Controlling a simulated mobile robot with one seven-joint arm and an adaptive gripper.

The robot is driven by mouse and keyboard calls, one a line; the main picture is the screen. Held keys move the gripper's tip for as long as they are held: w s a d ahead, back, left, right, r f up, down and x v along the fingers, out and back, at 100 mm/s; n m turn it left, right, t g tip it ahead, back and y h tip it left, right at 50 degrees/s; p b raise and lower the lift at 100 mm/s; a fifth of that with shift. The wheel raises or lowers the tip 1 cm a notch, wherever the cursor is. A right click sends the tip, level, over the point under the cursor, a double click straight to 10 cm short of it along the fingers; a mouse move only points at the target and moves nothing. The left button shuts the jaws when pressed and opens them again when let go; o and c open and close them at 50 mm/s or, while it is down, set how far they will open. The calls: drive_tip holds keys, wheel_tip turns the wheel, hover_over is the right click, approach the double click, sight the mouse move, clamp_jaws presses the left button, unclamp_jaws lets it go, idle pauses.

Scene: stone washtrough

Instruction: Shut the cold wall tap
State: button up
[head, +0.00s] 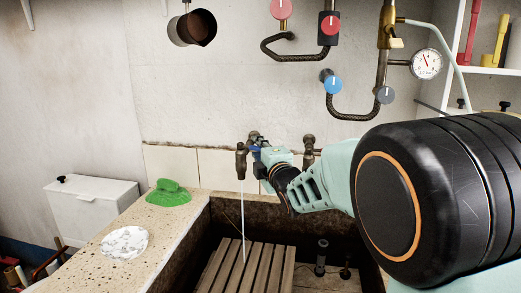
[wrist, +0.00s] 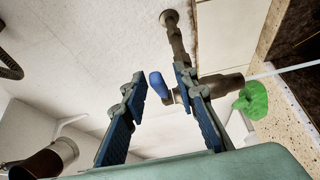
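The cold wall tap (head: 241,160) is a dark brass tap on the wall above the trough, and a thin white stream of water runs from its spout. In the wrist view the tap body (wrist: 222,86) lies at the right, with its blue lever (wrist: 157,85) in the gap between my fingertips. My gripper (head: 262,154) is at the tap's right side in the head view and partly hides it. In the wrist view my gripper (wrist: 160,86) is open, its fingers on either side of the lever. I cannot tell whether the right finger touches the tap.
A second wall tap (head: 309,150) stands just right of my gripper. The stone trough (head: 180,252) holds a slatted wooden rack (head: 240,268). A green lump (head: 168,193) and a whitish disc (head: 124,242) lie on the ledge. Pipes with round valves (head: 333,84) are above.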

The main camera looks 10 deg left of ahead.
clamp_jaws()
idle(0.5)
